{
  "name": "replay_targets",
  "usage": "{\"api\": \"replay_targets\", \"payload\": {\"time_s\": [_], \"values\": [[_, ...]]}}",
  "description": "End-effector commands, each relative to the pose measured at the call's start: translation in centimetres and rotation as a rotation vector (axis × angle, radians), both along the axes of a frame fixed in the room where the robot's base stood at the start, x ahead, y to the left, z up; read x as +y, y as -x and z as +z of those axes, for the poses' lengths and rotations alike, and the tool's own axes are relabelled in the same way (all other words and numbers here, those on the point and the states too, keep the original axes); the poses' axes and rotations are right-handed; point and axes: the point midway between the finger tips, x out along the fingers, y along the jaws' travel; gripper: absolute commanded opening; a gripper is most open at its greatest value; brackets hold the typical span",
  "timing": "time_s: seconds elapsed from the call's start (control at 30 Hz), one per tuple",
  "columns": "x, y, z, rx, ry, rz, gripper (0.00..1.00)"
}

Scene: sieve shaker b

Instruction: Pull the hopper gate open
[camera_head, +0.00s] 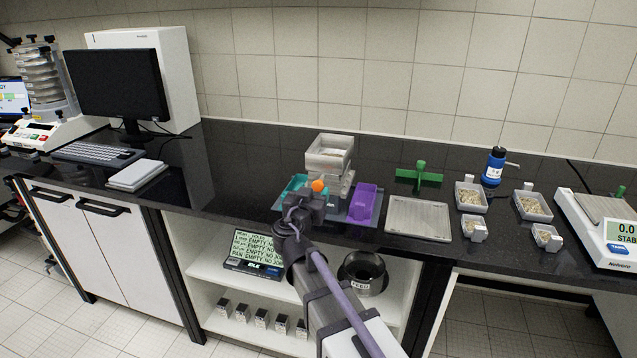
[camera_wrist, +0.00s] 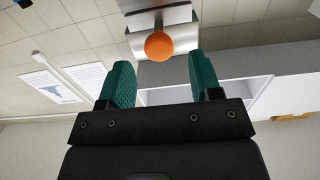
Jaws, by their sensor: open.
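The hopper (camera_head: 330,154) is a pale metal box on a stand in the middle of the bench. An orange round knob (camera_head: 320,186) sits on its near side, low down; this looks like the gate's handle. The knob also shows in the wrist view (camera_wrist: 159,46), on a short rod below a metal plate (camera_wrist: 163,20). My gripper (camera_wrist: 163,82) is open, its two green fingers apart and empty. The knob appears between and just beyond the fingertips, with no visible contact. In the head view my gripper (camera_head: 305,200) is just in front of the knob and partly hides the stand.
A flat metal pan (camera_head: 418,218), a green cross-shaped tool (camera_head: 419,176) and several sample trays (camera_head: 470,197) lie to the right.

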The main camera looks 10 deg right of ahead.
Motion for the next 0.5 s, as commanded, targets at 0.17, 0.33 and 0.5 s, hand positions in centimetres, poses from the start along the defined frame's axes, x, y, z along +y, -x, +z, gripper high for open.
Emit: {"api": "replay_targets", "payload": {"time_s": [0.17,0.33,0.5], "values": [[-2.0,-4.0,0.0,0.000,0.000,-0.002,0.58],[-3.0,-5.6,0.0,0.001,0.000,-0.001,0.58],[-3.1,-5.7,0.0,0.001,0.000,0.000,0.58]]}}
